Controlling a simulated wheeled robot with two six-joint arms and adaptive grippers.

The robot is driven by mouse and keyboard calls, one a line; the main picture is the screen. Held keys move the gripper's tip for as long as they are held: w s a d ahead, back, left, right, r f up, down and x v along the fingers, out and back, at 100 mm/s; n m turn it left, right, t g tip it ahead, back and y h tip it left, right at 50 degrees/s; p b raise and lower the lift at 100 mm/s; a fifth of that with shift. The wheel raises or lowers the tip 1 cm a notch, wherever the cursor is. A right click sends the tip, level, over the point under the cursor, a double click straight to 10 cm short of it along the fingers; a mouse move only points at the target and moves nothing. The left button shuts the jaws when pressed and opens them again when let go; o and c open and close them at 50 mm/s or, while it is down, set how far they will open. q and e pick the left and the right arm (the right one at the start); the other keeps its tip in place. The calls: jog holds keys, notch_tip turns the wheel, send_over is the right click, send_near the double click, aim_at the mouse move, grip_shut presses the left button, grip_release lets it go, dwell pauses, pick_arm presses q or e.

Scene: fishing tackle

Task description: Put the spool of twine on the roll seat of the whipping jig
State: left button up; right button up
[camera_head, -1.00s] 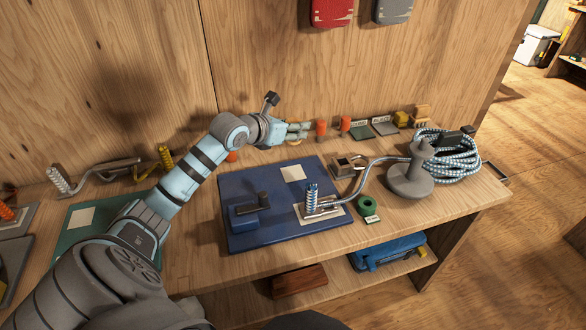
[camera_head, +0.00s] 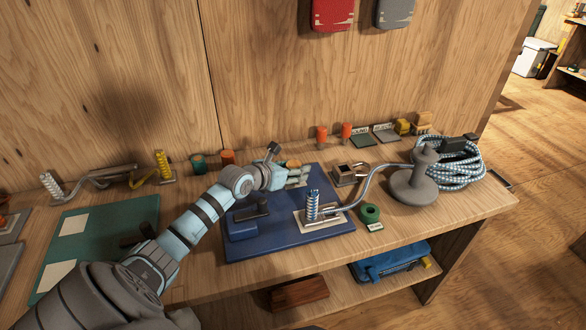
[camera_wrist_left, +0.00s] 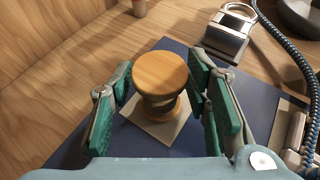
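The spool (camera_wrist_left: 160,72), with a round wooden top and a narrow waist, stands upright over a pale square pad (camera_wrist_left: 172,131) on the blue board of the whipping jig (camera_head: 245,189). In the head view only a little of the spool (camera_head: 292,163) shows behind my gripper. My left gripper (camera_head: 304,174) is around the spool. In the left wrist view its two green-padded fingers (camera_wrist_left: 160,80) stand on either side, with narrow gaps showing, so it looks open. I cannot tell whether the spool's base fully touches the pad. My right gripper is not in view.
On the jig are a dark lever clamp (camera_head: 243,228) and a coil post (camera_head: 312,205). A grey weighted stand (camera_head: 413,188) and coiled rope (camera_head: 456,170) are at the right. A green roll (camera_head: 370,213) lies near the front edge. A green board (camera_head: 98,235) lies left.

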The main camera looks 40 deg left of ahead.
pick_arm(q)
jog(key=shift+o, duration=0.3)
jog(key=shift+r, duration=0.1)
jog(key=shift+s+r, duration=0.1)
jog(key=shift+r, duration=0.1)
jog(key=p+v, duration=0.8)
jog(key=v, duration=0.3)
jog(key=shift+s+r+p, duration=0.1)
jog(key=shift+s+p, duration=0.25)
jog(key=shift+s, duration=0.05)
